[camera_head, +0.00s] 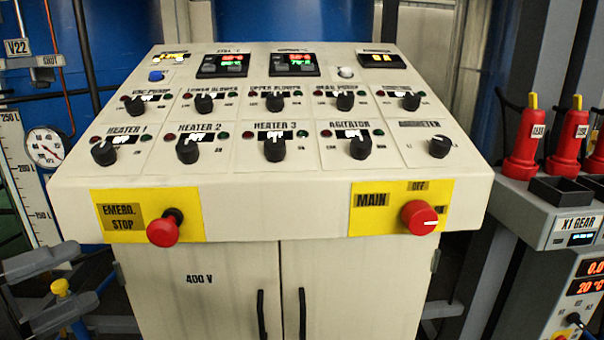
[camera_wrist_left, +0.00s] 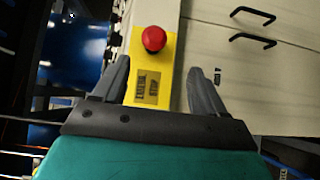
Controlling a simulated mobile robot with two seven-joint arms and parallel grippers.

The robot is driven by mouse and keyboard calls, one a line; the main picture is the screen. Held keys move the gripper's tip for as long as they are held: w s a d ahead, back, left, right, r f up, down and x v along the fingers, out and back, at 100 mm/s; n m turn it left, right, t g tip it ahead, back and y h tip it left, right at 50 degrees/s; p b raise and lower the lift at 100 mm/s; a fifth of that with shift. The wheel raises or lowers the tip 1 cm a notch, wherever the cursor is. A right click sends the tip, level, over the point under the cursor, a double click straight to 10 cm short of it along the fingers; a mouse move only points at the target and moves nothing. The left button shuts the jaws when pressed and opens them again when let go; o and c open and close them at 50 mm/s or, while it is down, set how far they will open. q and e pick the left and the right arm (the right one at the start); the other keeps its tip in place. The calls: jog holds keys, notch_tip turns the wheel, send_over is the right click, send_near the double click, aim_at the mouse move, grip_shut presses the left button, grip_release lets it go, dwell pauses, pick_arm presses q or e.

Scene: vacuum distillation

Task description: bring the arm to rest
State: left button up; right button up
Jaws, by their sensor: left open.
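My left gripper (camera_head: 86,275) is at the lower left of the head view, left of the control cabinet (camera_head: 205,310). Its two grey fingers are spread apart with nothing between them; it also shows in the left wrist view (camera_wrist_left: 160,70). The red emergency stop knob (camera_head: 163,230) sits on a yellow plate at the left of the cabinet's front edge. In the left wrist view the same red knob (camera_wrist_left: 154,38) appears beyond the fingertips, apart from them. My right gripper is not in view.
The sloped panel carries several black knobs and lit displays (camera_head: 295,64). A red main switch (camera_head: 419,217) is at the front right. A pressure gauge (camera_head: 44,147) stands at the left. Red bottle-shaped items (camera_head: 523,150) and an X1 GEAR unit (camera_head: 575,232) are at the right.

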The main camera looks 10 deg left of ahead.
pick_arm(q)
jog(key=w+d+f+m+g+y, duration=0.1)
jog(key=w+f+m+y, duration=0.15)
jog(key=f, duration=0.95)
jog(key=w+f+m+g+y, duration=0.15)
jog(key=f+y, duration=0.25)
jog(key=f, duration=0.8)
jog(key=s+d+f+m+g, duration=0.1)
jog(key=s+d+f+m, duration=0.1)
jog(key=d+f+m, duration=0.3)
jog(key=s+d+f+m+g, duration=0.1)
jog(key=s+d+f+m, duration=0.2)
jog(key=d, duration=0.6)
notch_tip(320, 180, down, 4)
jog(key=shift+d+r+m+p, duration=0.25)
jog(key=shift+m+p, duration=0.2)
jog(key=shift+m, duration=0.75)
jog(key=shift+y, duration=0.35)
